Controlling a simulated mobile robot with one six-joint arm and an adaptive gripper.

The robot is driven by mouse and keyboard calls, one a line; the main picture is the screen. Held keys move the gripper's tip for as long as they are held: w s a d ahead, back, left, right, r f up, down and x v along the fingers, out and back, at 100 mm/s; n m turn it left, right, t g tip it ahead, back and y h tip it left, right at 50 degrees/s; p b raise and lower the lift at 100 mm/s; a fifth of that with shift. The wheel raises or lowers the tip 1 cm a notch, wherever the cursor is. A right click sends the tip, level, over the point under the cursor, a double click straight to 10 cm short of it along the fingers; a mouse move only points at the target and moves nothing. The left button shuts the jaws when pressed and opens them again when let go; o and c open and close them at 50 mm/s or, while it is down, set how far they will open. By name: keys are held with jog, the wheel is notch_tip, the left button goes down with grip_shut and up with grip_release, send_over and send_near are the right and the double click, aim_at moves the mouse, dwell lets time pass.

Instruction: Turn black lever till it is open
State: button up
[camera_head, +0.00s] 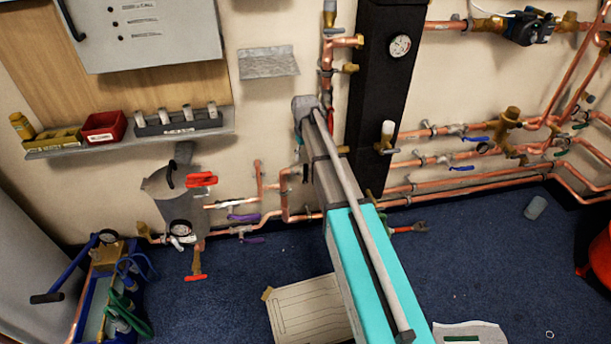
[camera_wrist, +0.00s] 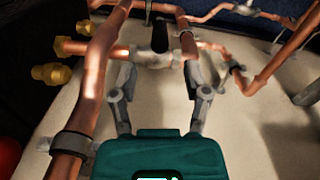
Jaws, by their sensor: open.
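The black lever (camera_wrist: 160,37) shows in the wrist view, upright in the picture above a silver valve body on a horizontal copper pipe. My gripper (camera_wrist: 159,74) is open, its two grey fingers spread wide and pointing toward that pipe. The lever lies roughly centred between the fingers, just past their tips. The tips are close to the pipe, but I cannot tell whether they touch it. In the head view my arm covers the lever and most of my gripper.
A thick copper pipe (camera_wrist: 95,85) runs close along the left of my gripper, with brass fittings (camera_wrist: 50,74) beyond it. The black column (camera_head: 380,90) with a gauge (camera_head: 400,46) stands right of my arm. A red-handled valve (camera_head: 202,179) is to the left.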

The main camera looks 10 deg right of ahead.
aim_at(306, 171)
jog(key=shift+f+b, duration=3.7)
jog(key=shift+f, duration=0.25)
jog(key=shift+c, duration=0.3)
grip_shut()
